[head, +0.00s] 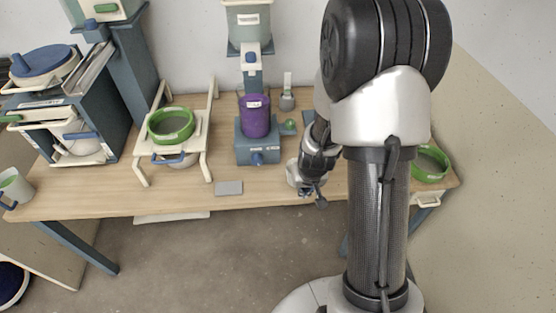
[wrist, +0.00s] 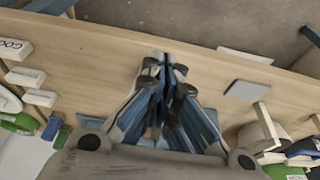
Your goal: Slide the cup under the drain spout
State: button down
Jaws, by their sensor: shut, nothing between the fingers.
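A white cup (head: 15,187) with a blue handle and a greenish inside stands upright at the far left end of the table in the head view. A pale green bucket (head: 248,22) stands at the back on a blue stand, with a white fitting (head: 250,52) on its front; I cannot tell whether this is the drain spout. My gripper (head: 306,191) is low over the table's front edge, right of the middle, far from the cup. In the wrist view its blue fingertips (wrist: 165,62) are together and empty. The cup does not show in the wrist view.
A purple container (head: 255,116) sits on a blue base at the table's middle. A white rack (head: 190,150) holds a green-rimmed sieve (head: 171,124). A grey plate (head: 229,188) lies by the front edge. Another green-rimmed ring (head: 430,165) is at the right. Bare wood (head: 90,200) runs along the front left.

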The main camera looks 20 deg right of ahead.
jog(key=b+x, duration=0.1)
jog(key=x, duration=0.2)
jog(key=w+b+x, duration=0.1)
jog(key=b+x, duration=0.1)
jog(key=x, duration=0.2)
jog(key=b+x, duration=0.1)
jog(key=x, duration=0.2)
jog(key=shift+w+d, duration=0.3)
jog(key=shift+w, duration=0.1)
jog(key=shift+w+d+f+p, duration=0.1)
jog(key=shift+w+d+p, duration=0.05)
jog(key=shift+w+p, duration=0.35)
jog(key=shift+w+d+f+p, duration=0.1)
jog(key=shift+w+d+p, duration=0.05)
jog(key=shift+w+p, duration=0.3)
